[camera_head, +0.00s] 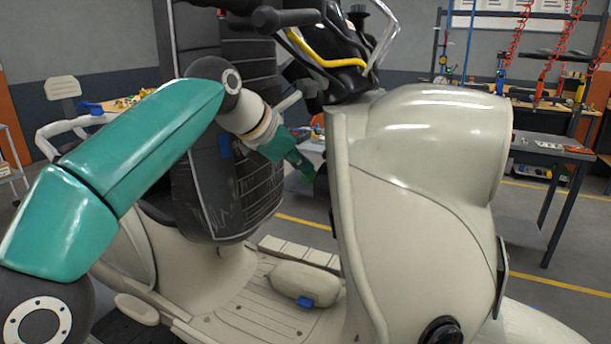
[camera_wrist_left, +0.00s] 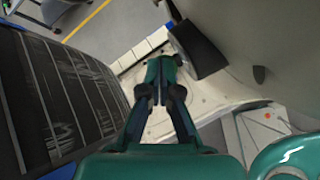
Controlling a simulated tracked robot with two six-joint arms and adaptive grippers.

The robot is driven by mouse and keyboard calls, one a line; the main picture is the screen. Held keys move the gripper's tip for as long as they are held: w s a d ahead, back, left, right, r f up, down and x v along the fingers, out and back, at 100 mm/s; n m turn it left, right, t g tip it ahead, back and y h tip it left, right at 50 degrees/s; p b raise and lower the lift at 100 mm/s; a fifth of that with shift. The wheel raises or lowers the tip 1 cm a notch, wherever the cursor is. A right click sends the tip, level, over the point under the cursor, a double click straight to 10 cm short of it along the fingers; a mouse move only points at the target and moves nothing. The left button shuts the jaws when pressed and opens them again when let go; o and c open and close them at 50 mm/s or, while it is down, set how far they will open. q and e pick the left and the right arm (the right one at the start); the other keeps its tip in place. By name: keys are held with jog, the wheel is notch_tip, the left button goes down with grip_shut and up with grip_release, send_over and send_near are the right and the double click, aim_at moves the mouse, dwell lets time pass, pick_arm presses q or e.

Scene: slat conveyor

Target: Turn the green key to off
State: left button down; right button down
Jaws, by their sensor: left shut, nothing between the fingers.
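My left gripper (camera_head: 304,171) reaches down behind the upright cream front shield (camera_head: 345,215) of a scooter. It also shows in the left wrist view (camera_wrist_left: 162,68), where its green-tipped fingers are shut together with nothing between them. A dark block (camera_wrist_left: 195,48) stands out from the cream surface just right of the fingertips in the wrist view. The fingers look apart from it, though the depth is hard to judge. I cannot make out a separate green key in either view; the shield and gripper hide part of that area. My right gripper is not in view.
A dark ribbed seat or pack (camera_head: 210,185) stands close left of the gripper. The scooter's footboard (camera_head: 245,315) lies below, with a cream pouch (camera_head: 300,282) on it. Handlebars with a yellow cable (camera_head: 315,55) are above. A workbench (camera_head: 545,148) stands at right.

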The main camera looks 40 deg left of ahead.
pick_arm(q)
jog(key=shift+w+f+b, duration=0.2)
jog(key=shift+f+b, duration=0.1)
jog(key=shift+f, duration=0.45)
dwell(1.2)
jog(key=p+v, duration=0.4)
jog(key=v, duration=0.5)
jog(key=shift+r+p, duration=0.3)
jog(key=shift+r, duration=0.1)
dwell(0.5)
jog(key=shift+w, duration=0.25)
jog(key=shift+f, duration=0.1)
